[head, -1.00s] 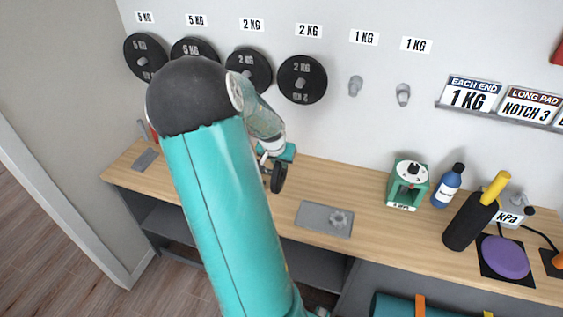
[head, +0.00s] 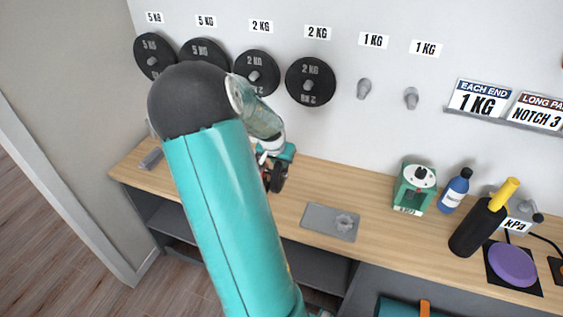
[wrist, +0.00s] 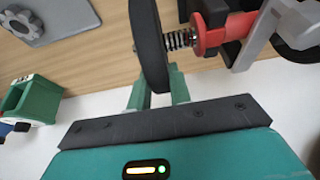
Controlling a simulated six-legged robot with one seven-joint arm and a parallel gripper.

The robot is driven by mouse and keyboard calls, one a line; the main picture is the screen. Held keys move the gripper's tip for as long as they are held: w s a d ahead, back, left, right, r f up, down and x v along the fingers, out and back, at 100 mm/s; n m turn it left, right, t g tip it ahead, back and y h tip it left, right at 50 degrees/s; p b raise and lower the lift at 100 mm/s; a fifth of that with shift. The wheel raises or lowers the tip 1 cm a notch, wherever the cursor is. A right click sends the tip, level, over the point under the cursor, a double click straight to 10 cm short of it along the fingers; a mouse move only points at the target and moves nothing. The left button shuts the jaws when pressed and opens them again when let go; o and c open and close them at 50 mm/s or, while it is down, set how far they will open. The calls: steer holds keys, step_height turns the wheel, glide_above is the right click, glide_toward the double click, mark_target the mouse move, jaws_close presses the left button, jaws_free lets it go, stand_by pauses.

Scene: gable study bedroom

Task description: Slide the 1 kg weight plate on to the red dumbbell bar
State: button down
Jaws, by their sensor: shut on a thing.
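My gripper (wrist: 158,88) is shut on a black weight plate (wrist: 149,45), which stands on edge between the green fingers in the wrist view. The red dumbbell bar (wrist: 210,36) lies just to the right of the plate, with its ridged metal end (wrist: 180,40) pointing at the plate's face. That end meets or nearly meets the plate; I cannot tell whether it is inside the hole. Another dark disc (wrist: 297,38) shows at the bar's far side. In the head view, the plate (head: 279,176) hangs below my gripper (head: 277,158), and my arm hides most of the bar.
A grey tray (head: 318,222) with a star knob lies on the wooden bench. Larger plates (head: 310,80) hang on the wall; both 1 KG pegs (head: 364,89) are empty.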

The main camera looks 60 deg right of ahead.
steer(key=shift+w+a, duration=0.15)
steer(key=shift+w, duration=0.8)
steer(key=shift+w+a, duration=0.15)
steer(key=shift+w, duration=0.8)
steer(key=c, duration=1.2)
jaws_free()
steer(key=w+v, duration=0.1)
steer(key=v, duration=1.2)
steer(key=shift+s+r, duration=0.4)
steer(key=shift+s, duration=0.1)
steer(key=shift+a, duration=0.15)
